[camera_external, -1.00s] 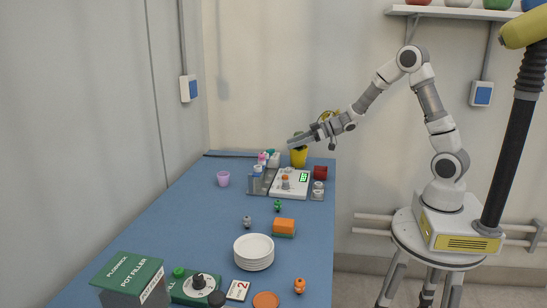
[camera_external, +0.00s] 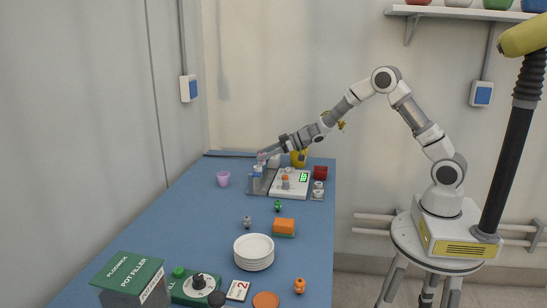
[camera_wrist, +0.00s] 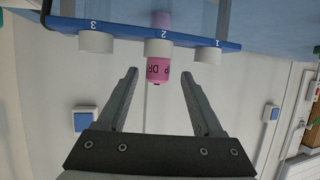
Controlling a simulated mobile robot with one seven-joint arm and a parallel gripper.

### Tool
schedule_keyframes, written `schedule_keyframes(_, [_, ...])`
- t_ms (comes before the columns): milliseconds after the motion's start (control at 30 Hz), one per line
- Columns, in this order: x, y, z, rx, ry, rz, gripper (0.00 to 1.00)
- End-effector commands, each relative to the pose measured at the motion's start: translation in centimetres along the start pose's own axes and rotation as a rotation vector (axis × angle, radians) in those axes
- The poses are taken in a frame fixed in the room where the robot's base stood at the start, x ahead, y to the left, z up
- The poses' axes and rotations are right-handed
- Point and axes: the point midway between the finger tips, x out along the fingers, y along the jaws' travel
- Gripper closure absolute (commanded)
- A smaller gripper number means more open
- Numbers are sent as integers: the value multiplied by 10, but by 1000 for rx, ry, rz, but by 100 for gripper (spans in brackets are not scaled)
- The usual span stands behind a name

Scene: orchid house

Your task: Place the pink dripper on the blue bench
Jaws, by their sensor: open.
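The pink dripper (camera_wrist: 157,68) sits in the middle white ring, marked 2, of a blue rack (camera_wrist: 190,42) in the wrist view. In the external view the dripper (camera_external: 261,156) is small and partly hidden by my gripper (camera_external: 264,153). The blue bench (camera_external: 190,225) runs along the wall beneath everything.
White plates (camera_external: 254,250) and an orange-green block (camera_external: 284,227) stand nearer. The bench's left middle is bare.

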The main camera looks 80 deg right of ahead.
Motion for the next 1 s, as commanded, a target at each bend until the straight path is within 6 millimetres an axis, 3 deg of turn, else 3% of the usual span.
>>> schedule_keyframes(100, [21,2,9,-1,-2,-2,32])
schedule_keyframes(233, [36,2,7,-1,0,-2,32])
schedule_keyframes(567, [42,3,6,-1,-1,0,32])
schedule_keyframes(933, [42,3,6,-1,-1,0,97])
schedule_keyframes(1000, [42,3,6,-1,-1,0,100])
